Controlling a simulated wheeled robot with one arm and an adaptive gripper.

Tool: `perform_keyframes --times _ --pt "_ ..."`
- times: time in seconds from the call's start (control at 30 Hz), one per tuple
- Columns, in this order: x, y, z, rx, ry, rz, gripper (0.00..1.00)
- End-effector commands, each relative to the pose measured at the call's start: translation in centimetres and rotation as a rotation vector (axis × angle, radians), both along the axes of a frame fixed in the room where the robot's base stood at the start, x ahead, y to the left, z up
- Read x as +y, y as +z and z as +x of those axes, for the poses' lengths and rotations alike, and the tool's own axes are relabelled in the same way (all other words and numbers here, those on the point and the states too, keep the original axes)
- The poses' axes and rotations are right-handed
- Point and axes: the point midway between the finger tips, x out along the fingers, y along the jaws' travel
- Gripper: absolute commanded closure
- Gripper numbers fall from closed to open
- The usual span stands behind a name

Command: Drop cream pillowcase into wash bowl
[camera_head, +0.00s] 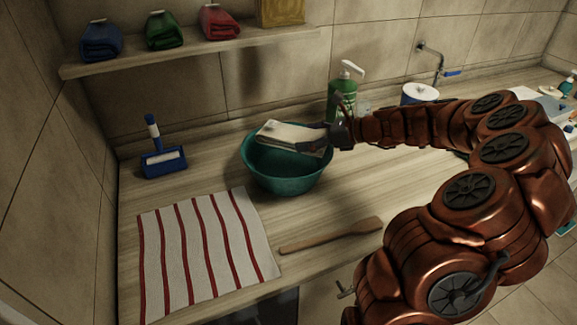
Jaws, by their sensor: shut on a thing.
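The cream pillowcase (285,135) is a folded, pale cloth at the back of the teal wash bowl (285,182). It lies over the bowl's opening, near the back rim; I cannot tell whether it touches the rim. My gripper (322,140) is shut on the right end of the pillowcase, at the bowl's right back side. My arm reaches in from the right. The fingertips are small and dark in this view. The bowl stands upright on the wooden counter, and the part of its inside that shows looks empty.
A striped cloth (205,250) and a wooden spatula (330,235) lie in front of the bowl. A blue brush (163,158) stands at left. A shelf (190,52) holds folded cloths above.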

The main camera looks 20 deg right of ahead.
Motion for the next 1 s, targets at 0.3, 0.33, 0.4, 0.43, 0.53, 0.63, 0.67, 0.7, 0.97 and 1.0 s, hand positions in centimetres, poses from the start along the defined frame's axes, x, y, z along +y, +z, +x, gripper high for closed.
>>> perform_keyframes --times 0.3,0.33,0.4,0.43,0.53,0.63,0.67,0.7,0.97,1.0 --pt "0.0 -2.9 0.0 -0.001 0.000 -0.001 0.60" --pt "0.0 -2.9 0.0 -0.001 0.000 -0.001 0.60" --pt "0.0 -2.9 0.0 -0.001 0.000 -0.001 0.60" --pt "0.0 -2.9 0.0 -0.001 0.000 -0.001 0.60" --pt "0.0 -2.9 0.0 -0.001 -0.001 -0.001 0.60" --pt "0.0 -2.9 0.0 0.000 0.000 0.000 0.11" --pt "0.0 -2.9 0.0 0.000 -0.001 0.000 0.08" --pt "0.0 -2.9 0.0 0.000 -0.001 0.000 0.04" --pt "0.0 -2.9 0.0 0.000 -0.001 0.000 0.00" --pt "0.0 -2.9 0.0 0.001 0.000 -0.001 0.00"
